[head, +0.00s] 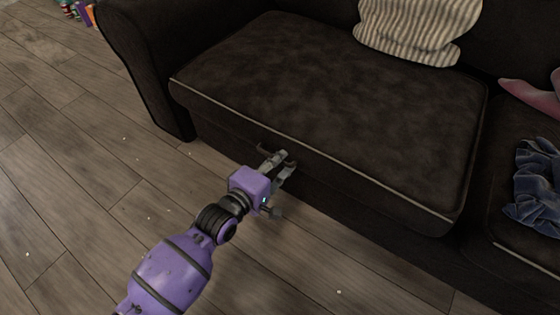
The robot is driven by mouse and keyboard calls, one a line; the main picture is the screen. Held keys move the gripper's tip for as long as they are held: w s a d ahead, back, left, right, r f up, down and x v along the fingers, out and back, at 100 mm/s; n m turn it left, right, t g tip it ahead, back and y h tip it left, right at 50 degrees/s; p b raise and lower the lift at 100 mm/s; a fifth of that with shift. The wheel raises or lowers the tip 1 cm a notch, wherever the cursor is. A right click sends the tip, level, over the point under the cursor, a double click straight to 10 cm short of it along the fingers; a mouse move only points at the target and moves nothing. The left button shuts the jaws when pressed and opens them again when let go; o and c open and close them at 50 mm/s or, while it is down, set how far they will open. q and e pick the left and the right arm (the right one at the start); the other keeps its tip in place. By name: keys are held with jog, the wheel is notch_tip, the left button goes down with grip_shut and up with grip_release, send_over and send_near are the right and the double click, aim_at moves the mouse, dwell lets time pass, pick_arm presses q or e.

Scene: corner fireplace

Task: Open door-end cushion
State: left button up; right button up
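The dark brown seat cushion (320,95) with pale piping lies flat on the sofa at its left end, beside the armrest. My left gripper (277,157) is at the cushion's front edge, just below the piping. Its fingers look spread, with the cushion's front face behind them. I cannot tell whether they touch the cushion. My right gripper is not in view.
A striped pillow (418,28) rests at the back of the cushion. The sofa armrest (145,60) stands at the left. Blue crumpled cloth (535,185) lies on the seat at the right. The wooden floor (70,180) in front is largely clear.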

pick_arm(q)
jog(key=shift+w+d, duration=0.1)
grip_shut()
dwell(0.3)
